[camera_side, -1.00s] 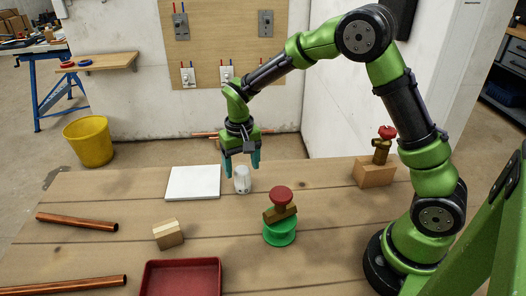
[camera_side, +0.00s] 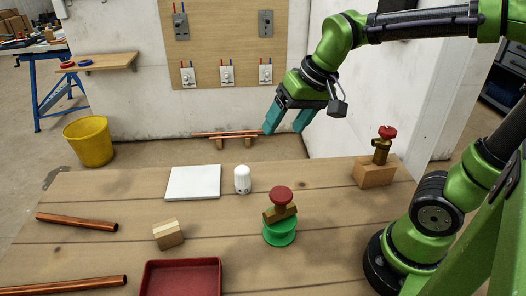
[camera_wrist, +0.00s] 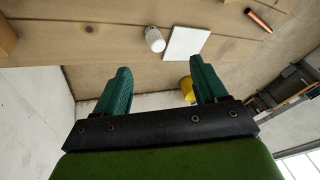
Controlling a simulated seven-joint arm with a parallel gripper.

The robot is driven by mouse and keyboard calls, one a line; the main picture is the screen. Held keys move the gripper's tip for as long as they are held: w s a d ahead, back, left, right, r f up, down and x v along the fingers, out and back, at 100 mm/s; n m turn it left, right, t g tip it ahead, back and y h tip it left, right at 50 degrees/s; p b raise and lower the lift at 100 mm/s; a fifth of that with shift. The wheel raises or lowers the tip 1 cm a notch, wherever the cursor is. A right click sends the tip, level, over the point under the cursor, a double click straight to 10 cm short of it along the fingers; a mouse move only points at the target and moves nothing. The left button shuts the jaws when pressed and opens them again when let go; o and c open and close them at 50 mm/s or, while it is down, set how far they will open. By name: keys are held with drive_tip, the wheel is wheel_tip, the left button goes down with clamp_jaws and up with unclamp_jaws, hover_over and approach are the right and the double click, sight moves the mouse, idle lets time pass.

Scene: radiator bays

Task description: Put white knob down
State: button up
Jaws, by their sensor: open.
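The white knob (camera_side: 242,179) stands upright on the wooden bench, just right of the white square plate (camera_side: 193,183) and apart from it. In the wrist view the knob (camera_wrist: 154,39) shows beside the white plate (camera_wrist: 186,43), beyond my fingertips. My gripper (camera_side: 286,129) is open and empty. It is raised above the bench's back edge, up and to the right of the knob, with its teal fingers pointing down and left. In the wrist view nothing is between the fingers (camera_wrist: 157,85).
A red-handled valve on a green stand (camera_side: 279,229) is right of the knob. Another valve sits on a wooden block (camera_side: 375,172) at the right. A wood block (camera_side: 168,234), red tray (camera_side: 181,279) and copper pipes (camera_side: 77,222) are at the front left.

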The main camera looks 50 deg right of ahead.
drive_tip(key=s+t, duration=0.2)
drive_tip(key=s, duration=0.5)
drive_tip(key=shift+a, duration=0.1)
idle(1.0)
